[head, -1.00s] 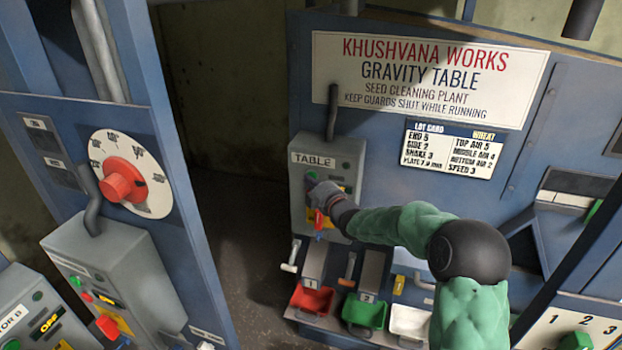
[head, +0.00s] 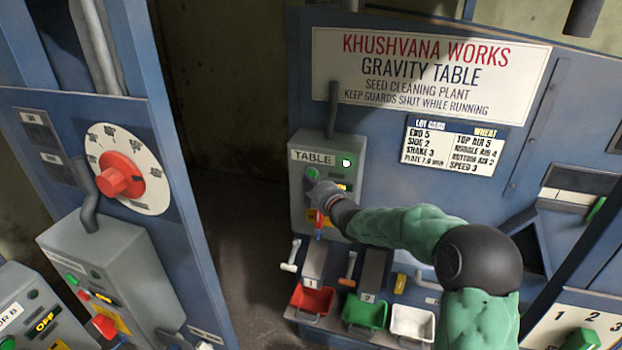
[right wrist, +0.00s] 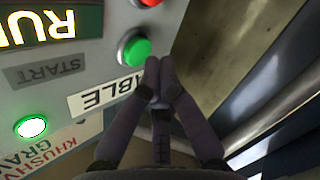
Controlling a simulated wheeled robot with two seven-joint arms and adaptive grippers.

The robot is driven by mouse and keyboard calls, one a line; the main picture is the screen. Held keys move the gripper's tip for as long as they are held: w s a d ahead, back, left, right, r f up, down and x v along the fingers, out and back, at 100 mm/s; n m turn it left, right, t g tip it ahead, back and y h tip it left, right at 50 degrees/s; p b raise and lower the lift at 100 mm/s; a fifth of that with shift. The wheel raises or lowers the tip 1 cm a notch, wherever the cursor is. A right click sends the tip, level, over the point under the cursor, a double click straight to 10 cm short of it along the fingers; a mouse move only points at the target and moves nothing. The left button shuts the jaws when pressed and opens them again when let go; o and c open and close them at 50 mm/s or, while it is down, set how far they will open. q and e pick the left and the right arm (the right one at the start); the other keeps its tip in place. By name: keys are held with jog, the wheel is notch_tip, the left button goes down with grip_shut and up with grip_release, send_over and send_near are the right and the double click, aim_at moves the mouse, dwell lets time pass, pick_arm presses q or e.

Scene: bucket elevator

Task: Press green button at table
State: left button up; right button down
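The grey control box labelled TABLE (head: 303,203) stands at the blue machine in the head view. Its green button (head: 312,173) shows just above my right gripper (head: 319,190). A lamp (head: 346,162) beside the TABLE label glows bright green. It is also lit in the right wrist view (right wrist: 31,127). My left gripper is not in view.
A lit RUN sign (right wrist: 45,24) and part of a red button (right wrist: 150,2) are on the same box. Below it are red (head: 312,300), green (head: 364,313) and white (head: 412,322) trays. Another control box (head: 115,270) with a dial above stands left.

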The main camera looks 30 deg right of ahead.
jog(key=shift+a, duration=0.1)
jog(key=shift+s+a+b, duration=1.75)
jog(key=shift+a+b, duration=0.05)
jog(key=shift+a, duration=0.15)
jog(key=s+a+f+m+g+y+b, duration=0.1)
jog(key=s+a+f+m+g+b, duration=0.3)
jog(key=f, duration=0.9)
jog(key=a+f+g+y, duration=0.1)
jog(key=a+f, duration=0.5)
jog(key=f, duration=0.7)
jog(key=s+a+f+m+g+y+b, duration=0.1)
jog(key=s+a+f+m+g+b, duration=0.3)
jog(key=f, duration=0.9)
jog(key=s+a+f+m+g+b, duration=0.1)
jog(key=s+a+f, duration=0.3)
jog(key=s+f, duration=0.4)
jog(key=s+a+f+m+g+y+b, duration=0.1)
jog(key=s+a+f+g, duration=0.3)
jog(key=s+f, duration=0.3)
jog(key=s+a+f+m+g+y+b, duration=0.1)
jog(key=s+a+f+g, duration=0.1)
jog(key=s+a+f, duration=0.3)
jog(key=s+f, duration=0.3)
jog(key=s, duration=0.1)
jog(key=shift+a+f+g, duration=0.3)
jog(key=shift+f+g, duration=0.05)
jog(key=shift+g, duration=0.05)
